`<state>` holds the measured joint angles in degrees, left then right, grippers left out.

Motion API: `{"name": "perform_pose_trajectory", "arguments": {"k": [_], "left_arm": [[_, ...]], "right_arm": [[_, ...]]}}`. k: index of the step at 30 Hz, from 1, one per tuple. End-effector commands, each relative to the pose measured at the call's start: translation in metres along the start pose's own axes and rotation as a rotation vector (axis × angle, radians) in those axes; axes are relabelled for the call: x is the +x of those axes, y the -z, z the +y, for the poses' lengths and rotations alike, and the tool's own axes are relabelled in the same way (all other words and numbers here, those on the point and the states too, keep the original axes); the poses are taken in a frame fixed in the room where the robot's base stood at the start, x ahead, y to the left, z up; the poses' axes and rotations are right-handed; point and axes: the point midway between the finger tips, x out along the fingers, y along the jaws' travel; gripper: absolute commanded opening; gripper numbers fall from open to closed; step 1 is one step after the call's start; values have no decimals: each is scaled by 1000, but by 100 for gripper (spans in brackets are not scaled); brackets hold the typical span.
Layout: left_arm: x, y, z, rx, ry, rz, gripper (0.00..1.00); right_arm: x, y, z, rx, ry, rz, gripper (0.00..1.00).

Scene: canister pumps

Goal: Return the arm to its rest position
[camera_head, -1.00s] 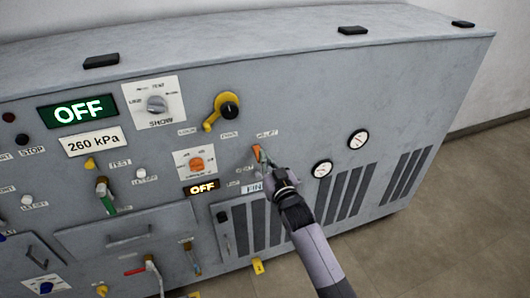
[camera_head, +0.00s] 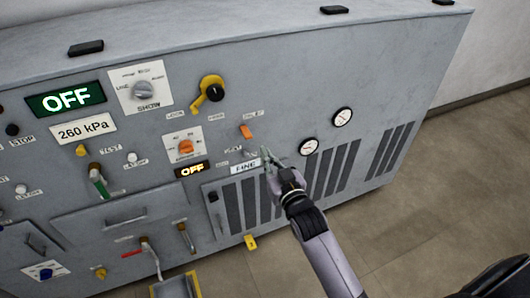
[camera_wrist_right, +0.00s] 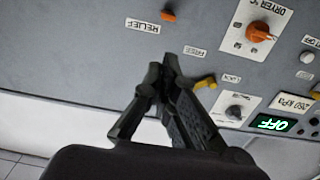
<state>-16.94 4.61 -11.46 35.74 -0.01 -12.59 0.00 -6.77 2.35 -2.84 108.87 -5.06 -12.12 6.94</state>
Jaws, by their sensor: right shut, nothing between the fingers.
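My right arm reaches in from the lower right. My left gripper is not in view.
The panel (camera_head: 290,75) carries a yellow handle (camera_head: 211,92), an orange dryer knob (camera_head: 186,147), two gauges and vents. Two small displays read "OFF". A yellow-edged object (camera_head: 175,287) shows at the bottom edge. Open floor (camera_head: 430,215) lies at the right.

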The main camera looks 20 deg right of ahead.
Motion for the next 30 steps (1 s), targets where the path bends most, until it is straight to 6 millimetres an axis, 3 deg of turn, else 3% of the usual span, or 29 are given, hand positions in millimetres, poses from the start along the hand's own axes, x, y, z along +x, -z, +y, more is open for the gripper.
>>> {"name": "perform_pose_trajectory", "arguments": {"k": [11, 15, 17, 23, 26, 30], "left_arm": [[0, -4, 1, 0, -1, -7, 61], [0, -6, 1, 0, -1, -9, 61], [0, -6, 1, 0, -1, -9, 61], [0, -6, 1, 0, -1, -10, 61], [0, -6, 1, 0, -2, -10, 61], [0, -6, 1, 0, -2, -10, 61]], "right_arm": [[0, 0, 0, 0, 0, -1, 0], [0, -22, -1, -2, 3, -42, 0], [-2, -48, -3, -4, 8, -91, 0], [-32, -185, -12, -21, 31, -357, 0], [-64, -256, -15, -34, 44, -500, 0], [-124, -346, -17, -50, 63, -699, 0]]}}
